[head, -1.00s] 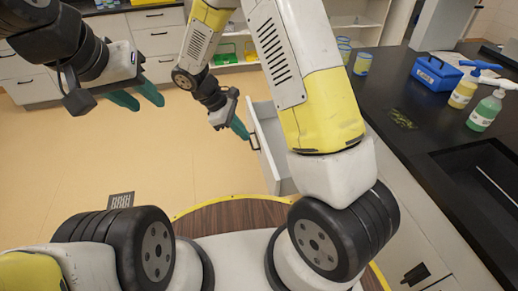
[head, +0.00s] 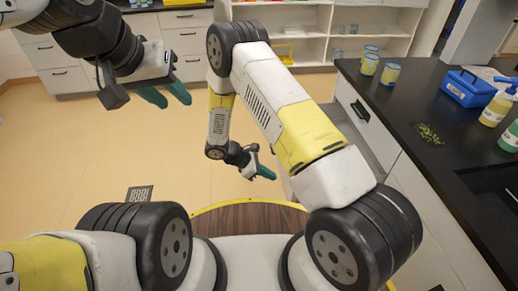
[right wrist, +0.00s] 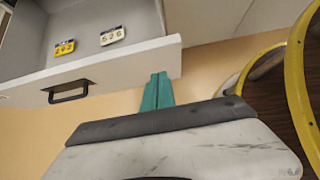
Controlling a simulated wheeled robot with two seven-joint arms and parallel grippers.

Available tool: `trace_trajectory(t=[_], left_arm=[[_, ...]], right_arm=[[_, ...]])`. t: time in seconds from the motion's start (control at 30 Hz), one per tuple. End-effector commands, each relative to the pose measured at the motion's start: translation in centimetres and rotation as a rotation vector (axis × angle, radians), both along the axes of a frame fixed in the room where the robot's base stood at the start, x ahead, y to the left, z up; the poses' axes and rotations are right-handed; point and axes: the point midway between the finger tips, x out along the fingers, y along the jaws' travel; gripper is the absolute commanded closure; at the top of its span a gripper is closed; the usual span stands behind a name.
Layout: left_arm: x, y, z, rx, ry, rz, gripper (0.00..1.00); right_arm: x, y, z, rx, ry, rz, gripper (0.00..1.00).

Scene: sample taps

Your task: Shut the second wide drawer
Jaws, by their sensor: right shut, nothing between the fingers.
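A white drawer with a grey inside stands open in the right wrist view, its front (right wrist: 120,62) carrying a dark handle (right wrist: 68,93). In the head view a strip of its front (head: 284,182) shows, with the rest mostly hidden by my right arm. My right gripper (head: 266,173) is shut and empty on the room side of that front. In the right wrist view its teal fingertips (right wrist: 158,78) overlap the front's edge near its right end; I cannot tell whether they touch. My left gripper (head: 167,96) is open and empty, high at the left.
Two small tags, one yellow (right wrist: 64,47) and one white (right wrist: 112,37), lie in the drawer. The dark counter (head: 405,105) at right holds yellow-green jars (head: 390,73), a blue caddy (head: 468,88) and bottles (head: 497,108). Open floor (head: 90,150) lies at left.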

Motion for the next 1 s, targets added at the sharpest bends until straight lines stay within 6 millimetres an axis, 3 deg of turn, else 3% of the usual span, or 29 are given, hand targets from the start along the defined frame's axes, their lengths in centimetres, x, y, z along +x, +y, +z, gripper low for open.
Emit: trace_trajectory(t=[0.07,0.3,1.0], left_arm=[[0.0,0.0,0.0,0.000,0.000,0.000,0.64],[0.0,0.0,0.0,0.000,0.000,0.000,0.64],[0.0,0.0,0.0,0.000,0.000,0.000,0.64]], right_arm=[[0.0,-1.2,-1.2,-0.001,0.003,-0.001,1.00],[0.4,-4.4,-1.1,0.001,-0.001,-0.001,1.00],[0.5,-6.2,-1.1,-0.001,-0.001,-0.001,1.00]])
